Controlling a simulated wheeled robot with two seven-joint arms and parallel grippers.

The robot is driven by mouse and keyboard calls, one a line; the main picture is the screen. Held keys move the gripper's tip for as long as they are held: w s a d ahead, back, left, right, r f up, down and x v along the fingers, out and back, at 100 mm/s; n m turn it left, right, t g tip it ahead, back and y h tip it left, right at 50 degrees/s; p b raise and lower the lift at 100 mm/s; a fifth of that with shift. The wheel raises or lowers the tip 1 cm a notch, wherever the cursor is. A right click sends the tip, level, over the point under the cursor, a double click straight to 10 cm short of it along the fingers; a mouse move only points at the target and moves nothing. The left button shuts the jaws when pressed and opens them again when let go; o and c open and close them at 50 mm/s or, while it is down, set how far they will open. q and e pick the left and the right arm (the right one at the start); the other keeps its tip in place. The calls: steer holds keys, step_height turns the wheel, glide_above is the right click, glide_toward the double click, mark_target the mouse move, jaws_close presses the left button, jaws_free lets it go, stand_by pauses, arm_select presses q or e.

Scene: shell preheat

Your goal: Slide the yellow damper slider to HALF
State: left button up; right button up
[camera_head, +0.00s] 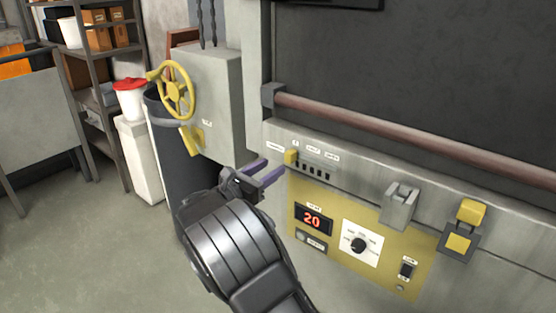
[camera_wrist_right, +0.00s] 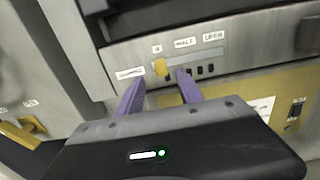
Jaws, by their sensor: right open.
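The yellow damper slider (camera_head: 291,157) sits at the left end of its slotted track on the front of the machine, under a small label. Label plates for the other positions (camera_head: 313,149) are to its right. In the right wrist view the slider (camera_wrist_right: 160,67) stands just beyond my fingertips, by the label "0", with HALF (camera_wrist_right: 185,42) and a further label to the right. My right gripper (camera_head: 264,170) is open, its purple fingers pointing at the slider from the lower left. In the wrist view the slider shows between the fingertips (camera_wrist_right: 158,82); contact cannot be told. My left gripper is out of view.
Below the track is a yellow panel (camera_head: 340,275) with a red "20" display (camera_head: 312,220), a dial (camera_head: 358,245) and a switch (camera_head: 406,270). A grey latch (camera_head: 399,205) and a yellow-topped block (camera_head: 471,212) stick out at right. A yellow handwheel (camera_head: 174,90) is at left.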

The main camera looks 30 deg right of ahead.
mark_target(287, 157)
steer(key=shift+x, duration=3.95)
steer(key=shift+f, duration=0.1)
jaws_close()
